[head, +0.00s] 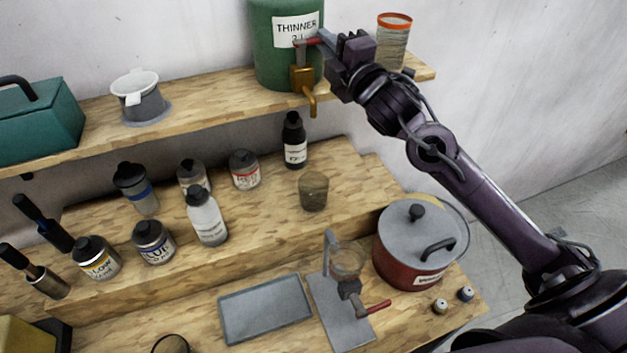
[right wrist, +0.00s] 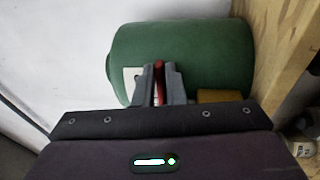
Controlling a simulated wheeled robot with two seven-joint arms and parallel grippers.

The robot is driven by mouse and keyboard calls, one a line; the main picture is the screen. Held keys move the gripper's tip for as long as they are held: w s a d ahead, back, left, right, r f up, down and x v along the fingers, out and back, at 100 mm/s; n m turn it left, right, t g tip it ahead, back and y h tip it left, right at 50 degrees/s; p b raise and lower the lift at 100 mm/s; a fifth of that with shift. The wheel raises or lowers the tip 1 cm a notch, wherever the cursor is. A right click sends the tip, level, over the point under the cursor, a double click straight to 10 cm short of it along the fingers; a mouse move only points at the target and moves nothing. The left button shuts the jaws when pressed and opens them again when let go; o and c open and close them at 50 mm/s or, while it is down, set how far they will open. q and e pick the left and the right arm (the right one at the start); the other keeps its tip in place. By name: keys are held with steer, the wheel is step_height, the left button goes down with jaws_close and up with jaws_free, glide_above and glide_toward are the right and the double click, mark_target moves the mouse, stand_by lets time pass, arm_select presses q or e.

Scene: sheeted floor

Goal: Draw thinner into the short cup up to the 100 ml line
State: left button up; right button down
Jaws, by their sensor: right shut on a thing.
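The green thinner drum (head: 272,62) stands on the top shelf, with a brass tap (head: 303,78) low on its front. My right gripper (head: 322,40) is shut on the red tap lever (head: 306,42). In the right wrist view, the red lever (right wrist: 158,75) shows between the fingers, against the drum (right wrist: 205,60). A small see-through cup (head: 313,190) stands upright on the step below the spout. I cannot make out a stream, a 100 ml line or the liquid level. My left gripper is out of view.
A dark bottle (head: 294,140) stands beside the cup, and paint jars (head: 244,170) are to its left. A red pot (head: 408,262), a small stand with a glass bowl (head: 347,262) and a grey tray (head: 264,309) are lower down. A tall orange-rimmed container (head: 393,42) stands right of the drum.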

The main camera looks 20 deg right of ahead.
steer(key=shift+d+r+n+y+p, duration=0.1)
steer(key=shift+n+y+p, duration=0.25)
steer(key=shift+y, duration=0.35)
steer(key=n+y, duration=0.1)
steer(key=y, duration=0.1)
steer(key=shift+w+d+r+n+g+y, duration=0.2)
steer(key=shift+d+n+g+y, duration=0.1)
steer(key=shift+n+g+y, duration=0.1)
steer(key=shift+r, duration=0.1)
